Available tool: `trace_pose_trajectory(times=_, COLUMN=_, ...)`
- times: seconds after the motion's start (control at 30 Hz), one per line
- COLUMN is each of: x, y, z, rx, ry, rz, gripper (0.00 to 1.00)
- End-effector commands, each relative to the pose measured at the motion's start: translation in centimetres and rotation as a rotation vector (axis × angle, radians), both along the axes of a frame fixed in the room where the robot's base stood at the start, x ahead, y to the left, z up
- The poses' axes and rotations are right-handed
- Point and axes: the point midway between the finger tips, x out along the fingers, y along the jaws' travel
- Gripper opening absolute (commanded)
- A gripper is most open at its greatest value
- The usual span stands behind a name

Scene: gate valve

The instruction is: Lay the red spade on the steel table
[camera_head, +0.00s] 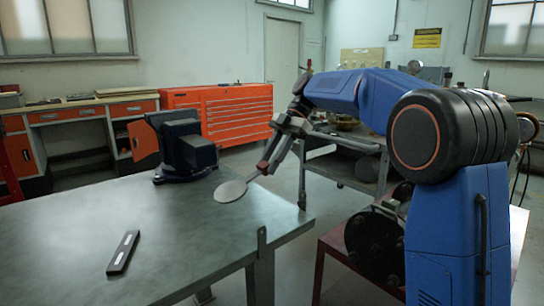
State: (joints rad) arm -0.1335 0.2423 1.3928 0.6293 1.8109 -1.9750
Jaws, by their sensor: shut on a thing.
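The spade (230,191) has a flat, round grey disc and a thin stem, with red at its upper end by the jaws. My gripper (268,162) is shut on that end and holds the spade with the disc pointing down and left. The disc overlaps the right part of the steel table (170,225) in the picture. I cannot tell whether it touches the top or hangs just above it. The jaws' exact grip on the stem is too small to see well.
A dark vise (182,145) stands at the table's far edge, left of the spade. A dark bar with pale labels (123,253) lies at the front left of the table. The tabletop between them is clear. A grey cart (345,165) stands behind my arm.

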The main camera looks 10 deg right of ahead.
Motion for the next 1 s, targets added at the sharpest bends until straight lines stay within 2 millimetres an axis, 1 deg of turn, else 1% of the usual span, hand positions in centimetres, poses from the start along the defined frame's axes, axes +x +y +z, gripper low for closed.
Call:
trace_pose_trajectory(times=0.37, x=0.0, y=0.0, z=0.0, rx=0.004, ry=0.001, rz=0.0, gripper=0.0)
trace_pose_trajectory(times=0.53, x=0.0, y=-0.1, z=-0.3, rx=0.004, ry=0.002, rz=0.001, gripper=0.0)
trace_pose_trajectory(times=0.67, x=0.0, y=0.0, z=-1.1, rx=0.004, ry=0.002, rz=0.001, gripper=0.0)
trace_pose_trajectory(times=1.0, x=0.0, y=0.0, z=-3.8, rx=0.004, ry=0.001, rz=0.0, gripper=0.0)
